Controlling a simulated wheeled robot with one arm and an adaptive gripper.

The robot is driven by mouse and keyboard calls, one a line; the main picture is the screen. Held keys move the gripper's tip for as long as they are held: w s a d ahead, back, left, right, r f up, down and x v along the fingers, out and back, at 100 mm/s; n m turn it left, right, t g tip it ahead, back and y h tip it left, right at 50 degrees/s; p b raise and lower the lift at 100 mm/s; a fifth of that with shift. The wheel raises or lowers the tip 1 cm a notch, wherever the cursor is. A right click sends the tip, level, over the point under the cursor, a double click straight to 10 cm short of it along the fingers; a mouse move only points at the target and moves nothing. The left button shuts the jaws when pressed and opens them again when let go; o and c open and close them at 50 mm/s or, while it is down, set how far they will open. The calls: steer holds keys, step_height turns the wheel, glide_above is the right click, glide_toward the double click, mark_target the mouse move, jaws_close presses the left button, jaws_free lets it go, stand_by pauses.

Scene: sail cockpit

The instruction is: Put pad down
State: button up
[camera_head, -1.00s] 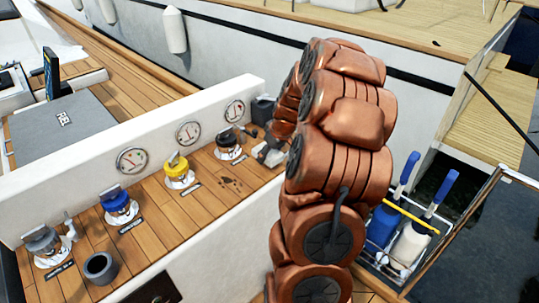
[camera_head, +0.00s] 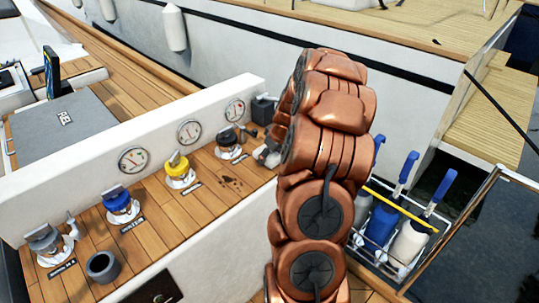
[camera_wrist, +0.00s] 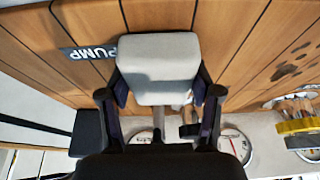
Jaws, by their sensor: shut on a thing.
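The pad (camera_wrist: 158,60) is a pale grey block with rounded corners. It sits between the two dark fingers of my gripper (camera_wrist: 161,97) in the wrist view, and the fingers are shut on its sides. Wooden planking shows behind it, with a PUMP label (camera_wrist: 88,53) partly covered by it. I cannot tell whether the pad touches the wood. In the head view, my copper-coloured arm hides most of the gripper. A pale grey piece (camera_head: 265,155) shows beside the arm at the right end of the wooden ledge (camera_head: 150,207).
Dark stains (camera_head: 230,181) mark the ledge left of my arm. Black (camera_head: 228,142), yellow (camera_head: 179,170) and blue (camera_head: 118,203) caps stand along it. A dark cup (camera_head: 102,266) stands near its front. A wire caddy (camera_head: 392,268) with blue-handled bottles is right of my arm.

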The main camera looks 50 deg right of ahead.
steer(key=shift+f+b, duration=0.25)
steer(key=shift+b, duration=0.05)
steer(key=o, duration=1.1)
steer(key=shift+r, duration=0.1)
